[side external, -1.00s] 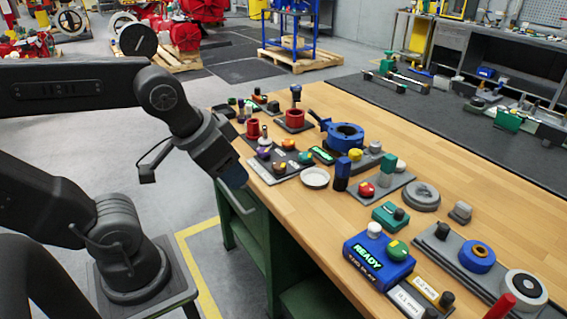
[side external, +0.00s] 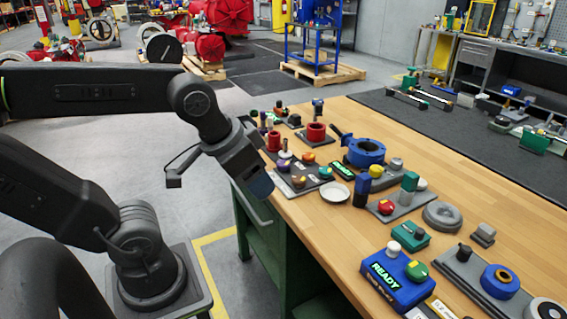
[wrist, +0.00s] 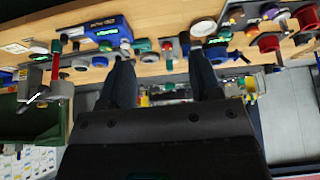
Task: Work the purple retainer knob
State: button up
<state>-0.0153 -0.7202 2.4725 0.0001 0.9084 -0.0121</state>
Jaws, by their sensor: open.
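The purple knob (side external: 284,155) is small and sits on a dark plate (side external: 280,178) near the left edge of the wooden bench, with orange, yellow and teal knobs close by.
A white dish (side external: 337,193), a blue ring-shaped housing (side external: 364,152) and red spools (side external: 316,132) stand around the plate. A blue READY box (side external: 395,280) is at the near edge. Open wood (side external: 460,185) lies toward the back right.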

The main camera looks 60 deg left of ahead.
jog(key=shift+o, duration=1.2)
jog(key=w+a+r+n+g, duration=0.1)
jog(key=w+a+r+n, duration=0.1)
jog(key=w, duration=0.5)
jog(key=a+n, duration=0.1)
jog(key=a, duration=0.1)
jog(key=shift+w+a+r+g+y, duration=0.2)
jog(key=shift+w+a+g+y, duration=0.05)
jog(key=shift+a+g+y, duration=0.05)
jog(key=n+g, duration=0.4)
jog(key=n, duration=0.5)
send_over(283, 162)
notch_tip(283, 162, down, 9)
notch_tip(283, 162, down, 13)
jog(key=shift+d, duration=0.15)
jog(key=c, duration=0.9)
